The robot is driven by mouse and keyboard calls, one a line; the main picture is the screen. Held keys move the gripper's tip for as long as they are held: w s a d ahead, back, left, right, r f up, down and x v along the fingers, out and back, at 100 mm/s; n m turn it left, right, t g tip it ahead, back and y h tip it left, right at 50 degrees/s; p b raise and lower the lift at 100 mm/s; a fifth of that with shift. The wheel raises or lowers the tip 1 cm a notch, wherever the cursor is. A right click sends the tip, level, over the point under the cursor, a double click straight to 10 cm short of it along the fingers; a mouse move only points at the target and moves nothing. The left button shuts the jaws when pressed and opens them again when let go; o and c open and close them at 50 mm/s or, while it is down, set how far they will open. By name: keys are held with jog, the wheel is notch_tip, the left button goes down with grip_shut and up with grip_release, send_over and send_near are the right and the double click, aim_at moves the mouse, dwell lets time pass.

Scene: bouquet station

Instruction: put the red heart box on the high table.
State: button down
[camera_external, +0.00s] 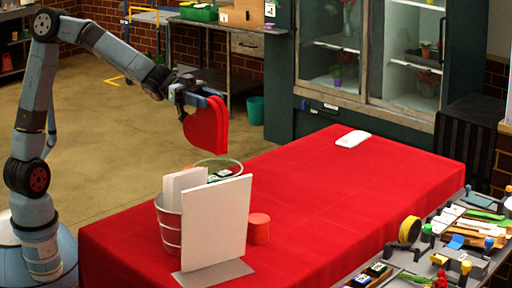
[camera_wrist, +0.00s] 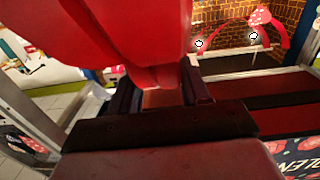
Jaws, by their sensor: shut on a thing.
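The red heart box (camera_external: 204,127) hangs upright in my gripper (camera_external: 200,99), above the far left side of the red-covered table (camera_external: 330,200) and apart from it. In the wrist view the box (camera_wrist: 125,40) fills the upper left, and my gripper (camera_wrist: 155,97) is shut on its lower part there. The box hides much of the fingertips. A grey workbench (camera_external: 222,45) stands at the back; I cannot tell which table is the high one.
A metal bucket (camera_external: 169,226), a white panel (camera_external: 222,220), a wire basket (camera_external: 228,163) and a small red cylinder (camera_external: 259,229) crowd the near left tabletop. A white item (camera_external: 353,138) lies at the far end. The table's middle is clear. A tool-covered bench (camera_external: 440,245) stands at right.

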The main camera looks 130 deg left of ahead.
jog(key=s+a+f, duration=0.3)
jog(key=a+f, duration=0.1)
jog(key=a, duration=0.4)
jog(key=s+a+f, duration=0.3)
jog(key=a, duration=0.5)
jog(key=s+a+f, duration=0.3)
jog(key=a+f, duration=0.1)
jog(key=a, duration=0.4)
jog(key=w+a+f, duration=0.8)
jog(key=w+f, duration=0.3)
jog(key=f, duration=0.2)
jog(key=shift+a, duration=0.2)
jog(key=shift+f, duration=0.15)
jog(key=c, duration=0.5)
grip_release()
